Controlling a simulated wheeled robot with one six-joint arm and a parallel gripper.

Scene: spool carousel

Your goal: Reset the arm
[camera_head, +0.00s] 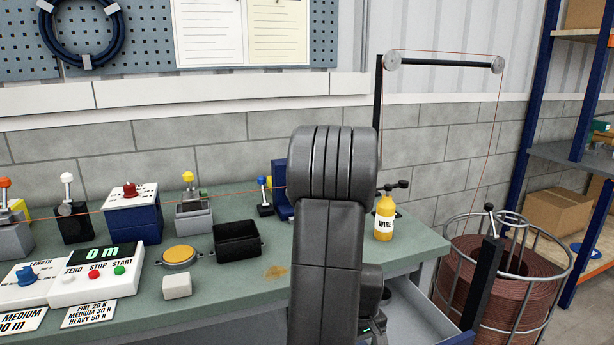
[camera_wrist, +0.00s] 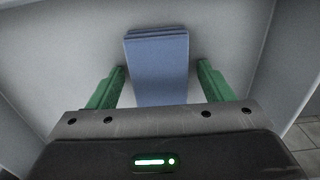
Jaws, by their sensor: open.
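My gripper shows in the wrist view (camera_wrist: 160,85), with its two green fingers spread wide apart. It is open. A blue flat-sided block or stack (camera_wrist: 157,55) lies ahead of the fingers and between them in the picture, on a pale grey surface with raised walls. I cannot tell whether either finger touches it. In the head view my dark grey arm rises in front of the bench and bends down, and the gripper is mostly hidden low behind it, by the open drawer (camera_head: 418,318).
The green bench (camera_head: 225,285) holds a yellow WIRE bottle (camera_head: 384,218), a black open bin (camera_head: 237,241), a white block (camera_head: 177,286) and a control box (camera_head: 97,275). A wire coil (camera_head: 510,282) in a cage stands right of the bench. Shelving (camera_head: 561,152) stands further right.

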